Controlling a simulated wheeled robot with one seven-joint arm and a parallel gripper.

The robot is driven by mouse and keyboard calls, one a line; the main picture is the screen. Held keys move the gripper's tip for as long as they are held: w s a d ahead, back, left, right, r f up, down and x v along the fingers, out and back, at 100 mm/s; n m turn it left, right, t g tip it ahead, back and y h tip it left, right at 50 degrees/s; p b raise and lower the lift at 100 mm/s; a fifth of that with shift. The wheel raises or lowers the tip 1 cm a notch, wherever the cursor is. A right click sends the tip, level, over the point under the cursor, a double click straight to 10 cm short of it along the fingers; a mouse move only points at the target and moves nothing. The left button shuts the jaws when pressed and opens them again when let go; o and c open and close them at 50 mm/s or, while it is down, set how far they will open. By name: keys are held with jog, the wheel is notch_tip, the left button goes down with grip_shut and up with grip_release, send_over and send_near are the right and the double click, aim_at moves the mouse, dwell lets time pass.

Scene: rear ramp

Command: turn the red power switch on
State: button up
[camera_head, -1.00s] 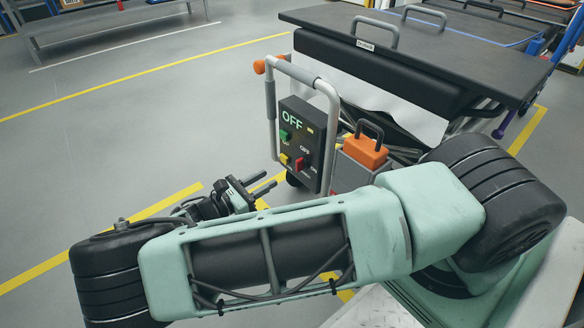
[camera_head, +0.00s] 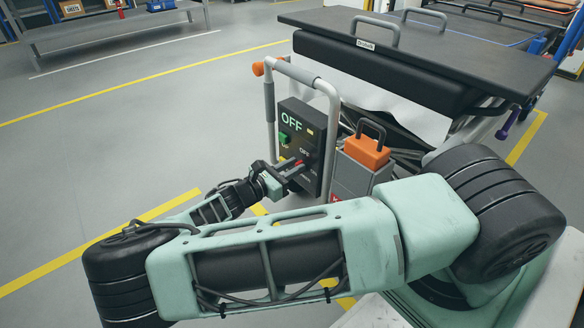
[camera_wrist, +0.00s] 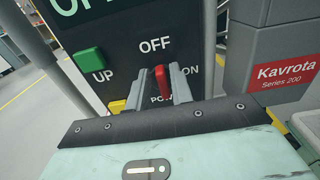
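The red power switch (camera_wrist: 161,80) is a small lever low on a black control panel (camera_head: 317,133), with OFF printed above it and ON to its right. In the wrist view the lever stands roughly upright, below the OFF word. The panel's green display reads OFF. My gripper (camera_wrist: 158,84) is at the panel, with one finger on each side of the lever. The fingers stand apart; a gap shows on the left, and the lever is close to the right finger. Whether that finger touches it I cannot tell. In the head view my gripper (camera_head: 285,170) mostly hides the switch.
A green UP button (camera_wrist: 86,61) and a partly hidden yellow button (camera_wrist: 117,106) sit left of the switch. A metal handle frame (camera_head: 333,120) surrounds the panel. A grey box with an orange block (camera_head: 366,151) stands at right. The floor at left is open.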

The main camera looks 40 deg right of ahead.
grip_shut()
jog(key=shift+m+p, duration=0.3)
jog(key=m+p, duration=0.2)
jog(key=m, duration=0.1)
jog(key=s+m+p, duration=0.1)
jog(key=m+p, duration=0.1)
jog(key=m, duration=0.2)
jog(key=shift+s+f, duration=0.1)
jog(key=shift+f, duration=0.05)
jog(key=m, duration=0.3)
jog(key=f+m, duration=0.1)
jog(key=m, duration=0.6)
jog(key=shift+s+f, duration=0.35)
jog(key=shift+m, duration=0.3)
